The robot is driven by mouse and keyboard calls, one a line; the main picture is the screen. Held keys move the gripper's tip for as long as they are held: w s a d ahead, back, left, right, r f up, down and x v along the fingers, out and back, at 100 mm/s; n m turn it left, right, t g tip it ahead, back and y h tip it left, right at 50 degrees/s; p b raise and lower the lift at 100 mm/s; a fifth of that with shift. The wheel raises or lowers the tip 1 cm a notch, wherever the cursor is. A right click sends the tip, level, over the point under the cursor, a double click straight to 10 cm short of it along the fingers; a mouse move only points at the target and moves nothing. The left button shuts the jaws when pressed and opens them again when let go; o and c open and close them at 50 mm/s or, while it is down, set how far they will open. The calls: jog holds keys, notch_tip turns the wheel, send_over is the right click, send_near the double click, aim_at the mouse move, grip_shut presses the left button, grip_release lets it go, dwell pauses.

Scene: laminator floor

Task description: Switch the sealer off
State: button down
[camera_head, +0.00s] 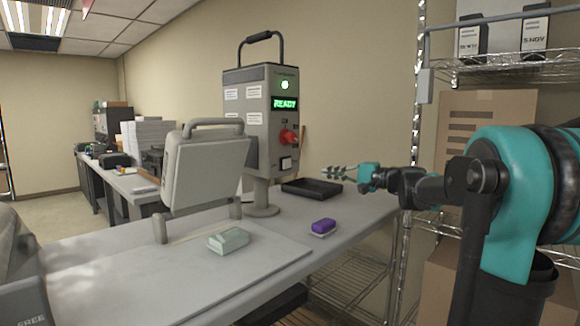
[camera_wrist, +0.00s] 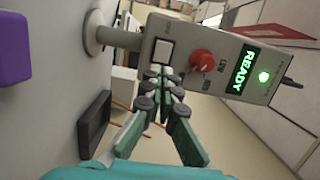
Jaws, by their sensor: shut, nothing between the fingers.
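The sealer is a grey control box (camera_head: 258,110) on a round post, with a lit green lamp and a green display (camera_head: 285,103) reading READY. Below are a red knob (camera_head: 289,136) and a small white square switch (camera_head: 286,163) in a dark frame. In the wrist view the box stands sideways, with the switch (camera_wrist: 163,51), the red knob (camera_wrist: 201,62) and the READY display (camera_wrist: 240,72). My gripper (camera_head: 326,173) is shut and empty, to the right of the box in the head view. In the wrist view its fingertips (camera_wrist: 162,73) appear just below the switch; contact cannot be told.
A purple block (camera_head: 323,227) and a pale green block (camera_head: 228,240) lie in front. A beige hinged press (camera_head: 205,170) stands left of the box. A wire shelf (camera_head: 510,65) stands at right.

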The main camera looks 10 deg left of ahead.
aim_at(286, 165)
jog(key=shift+w+r, duration=0.2)
jog(key=shift+r, duration=0.15)
jog(key=x, duration=1.4)
jog(key=shift+r, duration=0.15)
